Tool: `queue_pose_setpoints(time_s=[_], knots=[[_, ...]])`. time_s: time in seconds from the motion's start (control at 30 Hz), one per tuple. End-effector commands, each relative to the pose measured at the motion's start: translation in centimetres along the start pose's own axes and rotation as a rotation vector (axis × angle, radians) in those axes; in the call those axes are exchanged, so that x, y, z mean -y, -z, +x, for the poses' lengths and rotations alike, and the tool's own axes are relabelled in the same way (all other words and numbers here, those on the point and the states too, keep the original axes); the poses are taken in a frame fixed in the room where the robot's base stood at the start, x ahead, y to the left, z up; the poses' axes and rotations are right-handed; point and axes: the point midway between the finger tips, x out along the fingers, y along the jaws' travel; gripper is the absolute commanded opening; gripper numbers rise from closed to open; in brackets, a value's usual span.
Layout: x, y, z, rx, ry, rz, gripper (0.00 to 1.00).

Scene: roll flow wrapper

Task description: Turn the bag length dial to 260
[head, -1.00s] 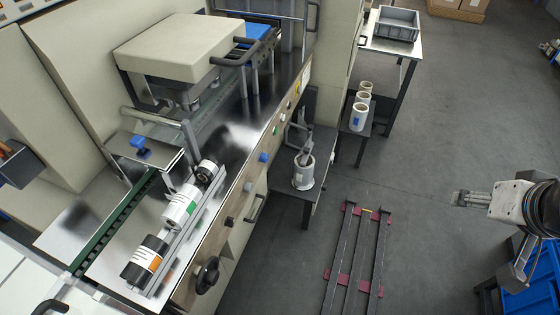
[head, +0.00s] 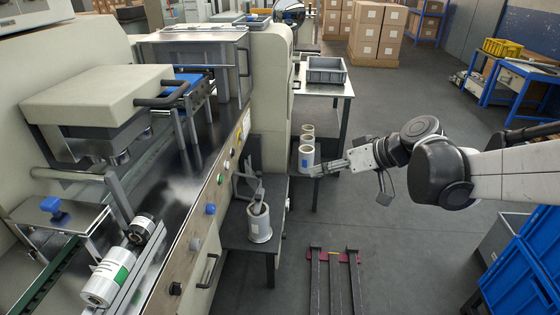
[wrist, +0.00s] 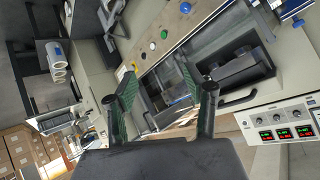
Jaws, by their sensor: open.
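My gripper (head: 328,168) is in the air right of the wrapping machine's front in the head view, its fingers pointing left. In the wrist view my gripper (wrist: 157,78) has its two green-lined fingers apart with nothing between them. A control box (wrist: 283,122) with several small dials and red and green displays is at the lower right of the wrist view. The machine's front panel (head: 187,240) carries a blue knob (head: 211,209) and a black knob (head: 175,288). I cannot make out which dial is for bag length, or any scale marks.
A small stand by the machine holds a white cylinder (head: 260,222). White rolls (head: 306,158) stand behind my gripper. A table with a grey crate (head: 326,70) is beyond. A rack with dark rails (head: 335,285) lies on the floor. Blue bins (head: 525,265) are at the right.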

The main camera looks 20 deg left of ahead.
Motion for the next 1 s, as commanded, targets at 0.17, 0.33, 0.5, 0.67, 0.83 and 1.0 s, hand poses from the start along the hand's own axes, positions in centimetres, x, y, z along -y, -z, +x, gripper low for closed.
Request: queue_pose_setpoints(time_s=[0.17, 0.33, 0.5, 0.67, 0.83, 1.0], knots=[[-0.9, -0.1, 7.5, -0.07, 0.142, -0.112, 0.48], [-1.1, -0.7, 13.9, -0.153, 0.267, -0.218, 0.48], [-1.1, -2.3, 20.2, -0.254, 0.383, -0.323, 0.48], [-0.9, -4.5, 25.6, -0.36, 0.48, -0.416, 0.48], [-0.5, -6.8, 29.6, -0.46, 0.554, -0.49, 0.48], [-0.1, -8.2, 31.5, -0.519, 0.591, -0.53, 0.48]])
